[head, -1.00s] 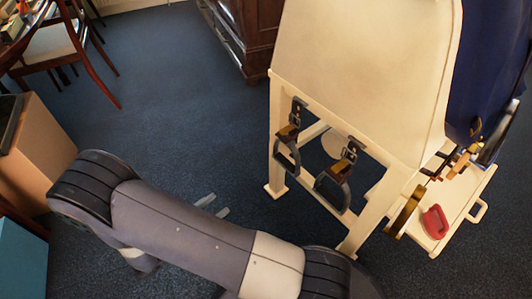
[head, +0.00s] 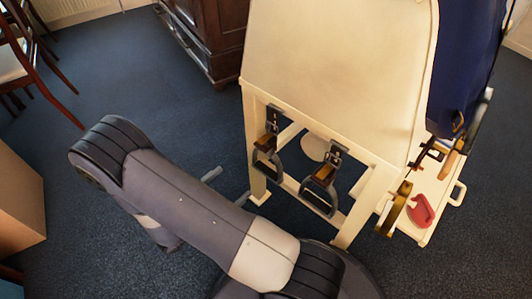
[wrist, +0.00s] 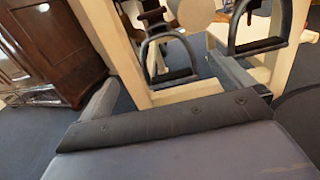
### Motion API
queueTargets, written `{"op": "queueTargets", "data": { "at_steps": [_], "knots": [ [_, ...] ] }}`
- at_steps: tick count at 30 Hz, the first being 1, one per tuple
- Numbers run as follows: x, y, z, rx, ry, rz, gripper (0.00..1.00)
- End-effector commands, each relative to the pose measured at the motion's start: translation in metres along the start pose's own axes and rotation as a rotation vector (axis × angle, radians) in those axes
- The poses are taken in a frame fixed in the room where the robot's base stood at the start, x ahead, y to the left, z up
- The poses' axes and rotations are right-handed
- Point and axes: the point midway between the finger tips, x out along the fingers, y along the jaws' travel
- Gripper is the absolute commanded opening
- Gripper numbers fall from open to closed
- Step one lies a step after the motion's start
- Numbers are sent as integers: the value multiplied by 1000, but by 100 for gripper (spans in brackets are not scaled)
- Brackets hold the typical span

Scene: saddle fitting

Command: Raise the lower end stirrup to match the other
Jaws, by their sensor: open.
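Two dark end stirrups hang by buckled straps from the cream stand's near end: the left stirrup (head: 267,163) and the right stirrup (head: 320,190). In the wrist view the left stirrup (wrist: 168,73) sits lower in the picture than the right stirrup (wrist: 258,46), but that view is tilted. The head view does not clearly show which hangs lower. My gripper (head: 234,181) is open and empty, just left of the left stirrup and apart from it. In the wrist view its two fingers (wrist: 164,68) flank the left stirrup, with the left strap's top cut off.
The cream stand (head: 335,60) has legs and a low rail around the stirrups. On its right side are brass fittings (head: 395,210) and a shelf with a red object (head: 421,210). A dark wooden cabinet (head: 205,35) stands behind. Blue carpet (head: 120,80) is clear at left.

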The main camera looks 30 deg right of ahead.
Motion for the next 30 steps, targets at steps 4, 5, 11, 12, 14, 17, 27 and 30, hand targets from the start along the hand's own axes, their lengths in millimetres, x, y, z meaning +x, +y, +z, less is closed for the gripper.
{"op": "queueTargets", "data": {
  "at_steps": [4, 5, 11, 12, 14, 17, 27, 30],
  "knots": [
    [0, 0, 0, 0, 0, 0, 100],
    [0, 0, 0, 0, 0, 0, 100],
    [0, 0, 0, 0, 0, 0, 100],
    [0, 0, 0, 0, 0, 0, 100],
    [-1, 0, 0, 1, 0, 0, 100],
    [-6, 0, 0, 1, 0, 1, 100],
    [-62, 1, 0, 3, 1, 4, 100],
    [-78, 0, 0, 1, 1, 4, 100]
  ]
}}
